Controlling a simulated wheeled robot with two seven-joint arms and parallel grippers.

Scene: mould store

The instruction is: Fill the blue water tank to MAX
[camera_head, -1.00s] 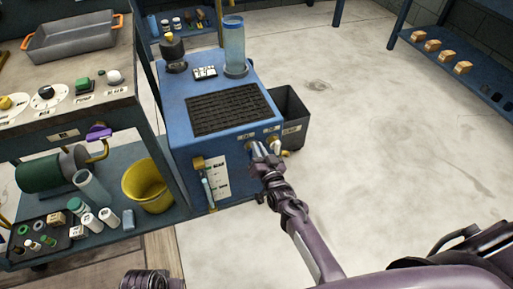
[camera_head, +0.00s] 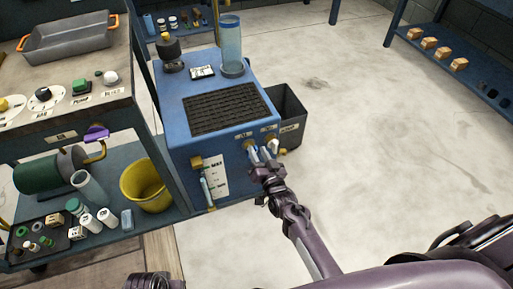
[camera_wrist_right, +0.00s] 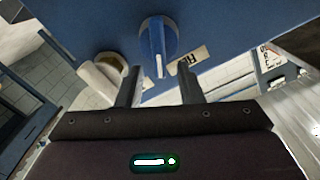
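The blue water tank (camera_head: 180,105) stands beside the bench, with a black grille on top. Its front has a sight tube (camera_head: 207,187) beside a white scale marked MAX near the top; the water level is too small to read. A blue knob (camera_head: 249,145) with a pale pointer sits at the upper right of the front; in the right wrist view the knob (camera_wrist_right: 153,38) is beside a label that seems to read FILL. My right gripper (camera_head: 263,154) is open and empty just in front of the knob, fingers (camera_wrist_right: 158,85) apart and not around it.
A brass valve with a pale handle (camera_wrist_right: 98,82) is close to the left finger in the wrist view. A dark bin (camera_head: 290,108) stands right of the tank. A yellow bucket (camera_head: 147,186) is on the lower shelf at left. The floor at right is clear.

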